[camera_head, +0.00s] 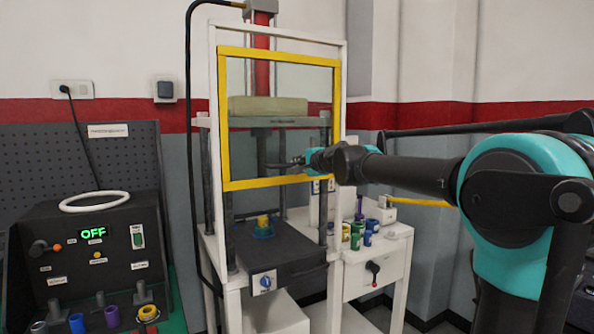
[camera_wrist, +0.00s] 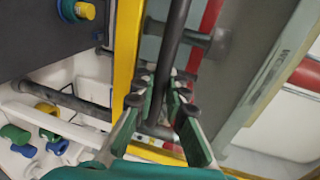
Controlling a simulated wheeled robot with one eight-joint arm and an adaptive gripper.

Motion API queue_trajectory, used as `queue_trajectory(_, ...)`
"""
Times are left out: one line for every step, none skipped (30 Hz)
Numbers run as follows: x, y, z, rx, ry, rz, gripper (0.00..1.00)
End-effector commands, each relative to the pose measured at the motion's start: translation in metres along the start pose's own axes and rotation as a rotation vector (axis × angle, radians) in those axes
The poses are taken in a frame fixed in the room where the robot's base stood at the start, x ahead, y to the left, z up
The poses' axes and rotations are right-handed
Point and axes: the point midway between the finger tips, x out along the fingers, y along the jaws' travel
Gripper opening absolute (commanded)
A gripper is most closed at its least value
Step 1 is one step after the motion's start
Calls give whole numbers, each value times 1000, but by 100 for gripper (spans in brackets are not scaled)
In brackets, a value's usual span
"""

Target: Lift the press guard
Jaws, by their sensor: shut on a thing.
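The press guard (camera_head: 226,118) is a yellow rectangular frame at the front of the white press stand. Its lower bar stands well above the dark press bed (camera_head: 285,262). My gripper (camera_head: 292,162) reaches in from the right to the guard's lower part. In the wrist view my gripper (camera_wrist: 168,100) has its fingers on both sides of a dark round bar (camera_wrist: 174,45), which looks like the guard's handle. It runs alongside a yellow frame bar (camera_wrist: 125,60). The gripper is shut on this bar. The fingers hide part of the bar.
A blue-and-yellow part (camera_head: 263,228) sits on the press bed. A white side cabinet (camera_head: 375,262) to the right holds several small coloured parts. A control box (camera_head: 95,250) reading OFF stands on the left bench. My arm spans the right side.

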Motion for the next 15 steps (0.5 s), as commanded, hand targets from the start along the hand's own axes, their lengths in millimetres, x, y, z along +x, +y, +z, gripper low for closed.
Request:
queue_trajectory(0,0,0,0,1,0,0)
queue_trajectory(0,0,0,0,1,0,0)
queue_trajectory(0,0,0,0,1,0,0)
queue_trajectory(0,0,0,0,1,0,0)
queue_trajectory(0,0,0,0,1,0,0)
queue_trajectory(0,0,0,0,1,0,15)
queue_trajectory(0,0,0,0,1,0,19)
queue_trajectory(0,0,0,0,1,0,22)
queue_trajectory(0,0,0,0,1,0,27)
queue_trajectory(0,0,0,0,1,0,31)
queue_trajectory(0,0,0,0,1,0,34)
queue_trajectory(0,0,0,0,1,0,34)
queue_trajectory(0,0,0,0,1,0,34)
queue_trajectory(0,0,0,0,0,0,34)
queue_trajectory(0,0,0,0,0,0,34)
